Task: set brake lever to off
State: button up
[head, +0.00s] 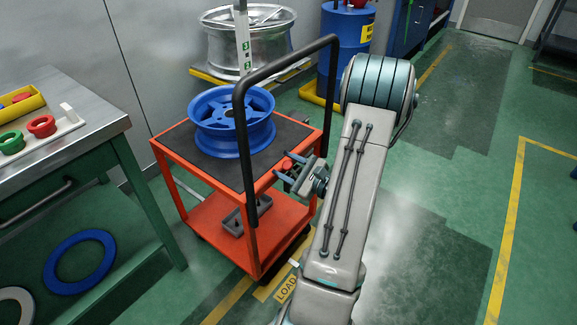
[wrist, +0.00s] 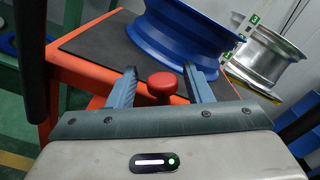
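A red round knob (head: 287,164), which looks like the brake lever's handle, sits by the right edge of the orange cart (head: 215,232). In the wrist view the knob (wrist: 162,84) appears between the two blue fingers of my gripper (wrist: 160,74). Gaps show on both sides of it, and no finger visibly touches it. My gripper (head: 289,169) is open at the cart's side. The lever's shaft and its setting are hidden.
A blue wheel rim (head: 212,135) lies on the cart's dark top, close beyond my gripper. The cart's black push handle (head: 242,150) rises nearby. A workbench (head: 90,140) stands left, a silver rim (head: 220,48) and blue drum (head: 340,40) behind. Floor at right is clear.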

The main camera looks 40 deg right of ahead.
jog(key=shift+s, duration=0.1)
jog(key=p+v, duration=0.1)
jog(key=v, duration=1.2)
jog(key=shift+s+p, duration=0.25)
jog(key=shift+p, duration=0.1)
jog(key=shift+d, duration=0.15)
jog(key=w+a+r+n+g+y+p, duration=0.1)
jog(key=a+r+n+g+y+p, duration=0.2)
jog(key=a+r+n+g+p, duration=0.65)
jog(key=a+r+n+g+y+p, duration=0.35)
jog(key=a+r+n+g, duration=0.25)
jog(key=a+r, duration=0.65)
jog(key=s+a+r+n+h+p, duration=0.1)
jog(key=a+r+n+h+p, duration=0.2)
jog(key=r+n+h+p, duration=0.2)
jog(key=s+a+r+n+h+p, duration=0.1)
jog(key=a+r+n+h+p, duration=0.3)
jog(key=r, duration=0.6)
jog(key=n+t+h+p, duration=0.1)
jog(key=n+h+p, duration=0.1)
jog(key=p, duration=0.1)
jog(key=shift+s+r, duration=0.35)
